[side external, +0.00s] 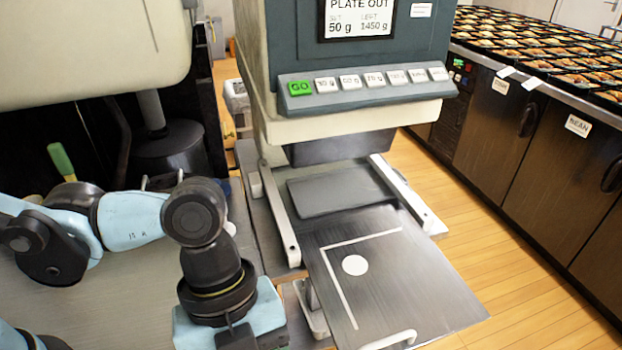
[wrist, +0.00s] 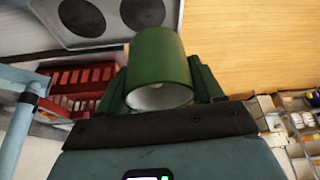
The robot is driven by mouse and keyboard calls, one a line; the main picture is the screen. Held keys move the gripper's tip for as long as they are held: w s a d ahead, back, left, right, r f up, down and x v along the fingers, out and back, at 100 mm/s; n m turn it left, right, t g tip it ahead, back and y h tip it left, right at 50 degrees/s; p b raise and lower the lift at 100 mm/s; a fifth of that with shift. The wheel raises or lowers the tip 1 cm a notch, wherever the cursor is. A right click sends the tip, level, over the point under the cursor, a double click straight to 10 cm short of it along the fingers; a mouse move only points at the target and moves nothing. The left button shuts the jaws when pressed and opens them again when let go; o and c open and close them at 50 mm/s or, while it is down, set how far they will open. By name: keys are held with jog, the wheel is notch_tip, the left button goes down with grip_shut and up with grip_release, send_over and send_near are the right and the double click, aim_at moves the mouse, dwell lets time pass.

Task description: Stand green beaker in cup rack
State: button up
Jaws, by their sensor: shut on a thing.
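In the wrist view, the green beaker (wrist: 158,58) is between the two dark green fingers of my gripper (wrist: 160,76), which is shut on it. The beaker's pale inside shows at its open end, which faces the camera. A grey panel with round dark openings (wrist: 113,27), which looks like the cup rack, shows behind the beaker at the top left. The beaker appears apart from it, but the gap is hard to judge. In the side external view, my arm reaches the bottom edge, and the beaker, rack and fingers are not visible.
A red slatted basket (wrist: 82,86) is at the left in the wrist view; shelves with small items (wrist: 300,125) are at the right. In the side external view, a dispensing machine (side external: 360,95) stands over a metal plate (side external: 400,280). A green-handled tool (side external: 62,160) is at the left.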

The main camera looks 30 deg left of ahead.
jog(key=shift+s+a+m, duration=0.3)
jog(key=shift+s+m, duration=0.4)
jog(key=shift+s, duration=0.1)
jog(key=shift+f, duration=3.9)
jog(key=o, duration=0.9)
jog(key=shift+f, duration=0.15)
